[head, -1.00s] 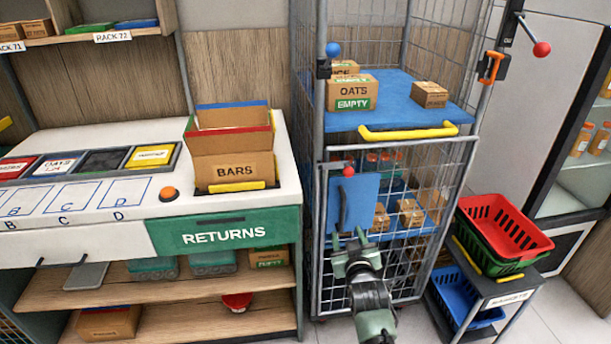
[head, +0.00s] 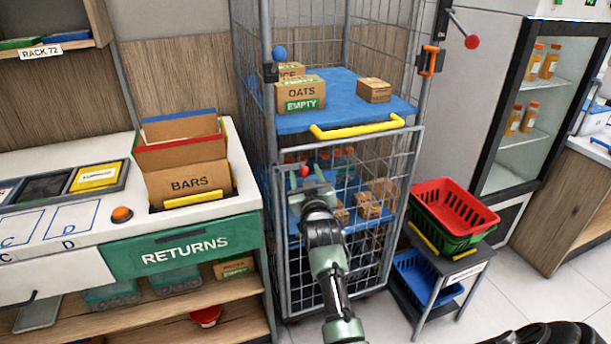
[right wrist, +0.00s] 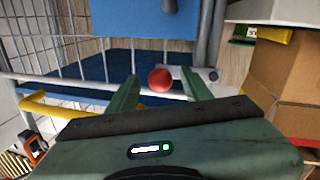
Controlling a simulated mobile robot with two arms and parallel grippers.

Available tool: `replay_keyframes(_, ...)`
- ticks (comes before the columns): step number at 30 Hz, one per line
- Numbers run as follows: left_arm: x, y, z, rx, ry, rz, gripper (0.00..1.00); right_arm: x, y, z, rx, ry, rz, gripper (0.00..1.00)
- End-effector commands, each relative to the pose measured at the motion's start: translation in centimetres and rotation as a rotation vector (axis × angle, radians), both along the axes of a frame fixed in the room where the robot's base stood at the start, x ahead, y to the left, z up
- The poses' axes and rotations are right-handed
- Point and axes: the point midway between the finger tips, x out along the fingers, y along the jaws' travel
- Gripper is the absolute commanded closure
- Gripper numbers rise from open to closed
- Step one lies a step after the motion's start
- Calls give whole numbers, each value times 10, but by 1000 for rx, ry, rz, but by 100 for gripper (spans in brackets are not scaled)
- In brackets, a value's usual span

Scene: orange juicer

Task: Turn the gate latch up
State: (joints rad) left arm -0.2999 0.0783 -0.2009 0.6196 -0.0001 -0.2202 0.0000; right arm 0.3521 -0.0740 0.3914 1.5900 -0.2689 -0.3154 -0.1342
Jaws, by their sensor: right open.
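The gate latch has a red ball knob (head: 305,171) at the upper left of the wire gate (head: 296,262) of the roll cage. My right gripper (head: 308,188) is raised in front of the gate, just below the knob in the head view. In the right wrist view the knob (right wrist: 161,80) appears between the two green fingertips of the open right gripper (right wrist: 160,88). I cannot tell whether the fingers touch it. The latch's bar is partly hidden by the gripper in the head view. My left gripper is not in view.
A yellow handle (head: 370,127) fronts the blue shelf (head: 342,94) above the gate. The returns counter (head: 180,245) stands close on the left. A red basket (head: 455,207) sits on a low stand at the right. Open floor shows further right.

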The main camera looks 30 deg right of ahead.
Motion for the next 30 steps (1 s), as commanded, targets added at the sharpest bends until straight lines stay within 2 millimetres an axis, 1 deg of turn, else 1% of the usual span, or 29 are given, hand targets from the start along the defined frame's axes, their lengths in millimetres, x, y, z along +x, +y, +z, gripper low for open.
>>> replay_keyframes(5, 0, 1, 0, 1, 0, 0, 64, 0, 0, 0, 0, 0, 0, 50)
replay_keyframes(6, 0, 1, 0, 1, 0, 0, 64, 0, 0, 0, 0, 0, 0, 56)
replay_keyframes(8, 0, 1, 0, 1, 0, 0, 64, 0, 0, 0, 0, 0, 0, 72)
replay_keyframes(9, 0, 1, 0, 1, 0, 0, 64, 0, 0, 0, 0, 0, 0, 84)
replay_keyframes(11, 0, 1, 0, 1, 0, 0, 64, 0, 0, -1, 0, 1, 0, 100)
replay_keyframes(30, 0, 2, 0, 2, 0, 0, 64, 0, 0, -1, 1, 2, 1, 100)
